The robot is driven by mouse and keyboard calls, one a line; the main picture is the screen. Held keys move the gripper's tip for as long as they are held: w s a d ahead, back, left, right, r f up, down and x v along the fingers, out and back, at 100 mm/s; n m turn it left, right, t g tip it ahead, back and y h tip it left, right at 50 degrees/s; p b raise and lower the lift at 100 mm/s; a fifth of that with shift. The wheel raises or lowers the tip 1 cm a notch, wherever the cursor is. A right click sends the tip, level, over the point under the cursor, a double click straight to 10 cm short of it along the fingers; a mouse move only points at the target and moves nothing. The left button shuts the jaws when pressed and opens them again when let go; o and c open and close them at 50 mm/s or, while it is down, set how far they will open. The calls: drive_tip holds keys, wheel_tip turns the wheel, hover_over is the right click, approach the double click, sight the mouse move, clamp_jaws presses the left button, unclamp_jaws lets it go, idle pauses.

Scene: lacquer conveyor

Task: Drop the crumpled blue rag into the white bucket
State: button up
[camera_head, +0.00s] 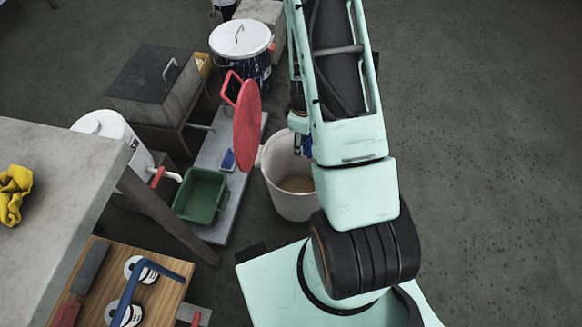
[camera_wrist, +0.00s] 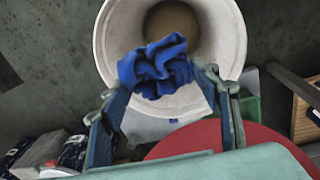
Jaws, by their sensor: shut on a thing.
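The crumpled blue rag (camera_wrist: 155,64) is held between the fingertips of my gripper (camera_wrist: 160,84) in the wrist view. The gripper is shut on it. The rag hangs over the mouth of the white bucket (camera_wrist: 226,36), covering part of its near rim. I cannot tell its exact height above the rim. In the head view the bucket (camera_head: 289,202) stands on the floor, with a tan bottom showing inside. There my arm hides most of the gripper, and only a bit of blue shows at the bucket's far right side.
A red round lid (camera_head: 247,112) stands upright by the bucket's left side. A green bin (camera_head: 201,196) sits on a low grey platform further left. A yellow cloth (camera_head: 13,193) lies on the table at far left. Open floor (camera_head: 480,130) extends right.

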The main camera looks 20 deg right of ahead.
drive_tip(key=o, duration=1.1)
drive_tip(key=shift+r, duration=0.15)
drive_tip(key=r, duration=0.7)
drive_tip(key=s+r, duration=0.1)
drive_tip(key=r, duration=0.3)
drive_tip(key=shift+a+r, duration=0.35)
drive_tip(key=shift+a, duration=0.05)
